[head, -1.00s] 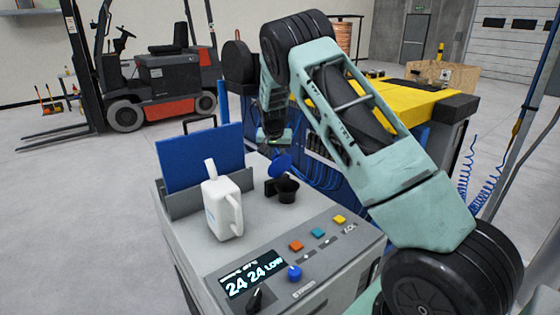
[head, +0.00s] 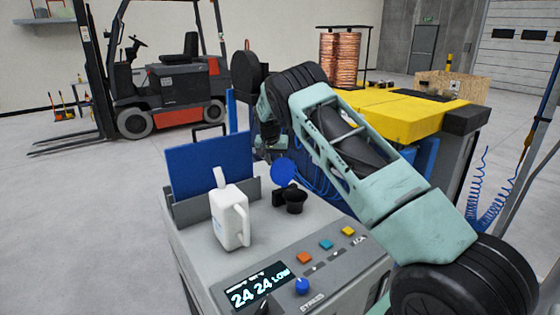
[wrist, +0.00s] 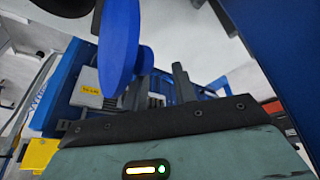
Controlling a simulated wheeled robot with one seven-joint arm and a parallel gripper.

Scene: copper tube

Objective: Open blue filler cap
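The blue filler cap (head: 284,171) stands raised, its round face showing, above the black filler neck (head: 293,201) on top of the grey machine (head: 330,215). The neck's mouth is uncovered. In the wrist view the cap (wrist: 119,40) is a large blue disc seen nearly edge-on, in front of part of the left finger. My gripper (head: 268,152) is just behind and left of the cap, near the blue panel. In the wrist view its dark fingers (wrist: 162,88) stand apart with nothing seen between them. Whether one touches the cap cannot be told.
A blue panel (head: 212,165) stands upright left of my gripper. A white jug (head: 228,222) stands in front of it. Coloured buttons (head: 326,244) and a display (head: 258,286) are at the machine's front. A yellow-topped unit (head: 400,112) is behind my arm.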

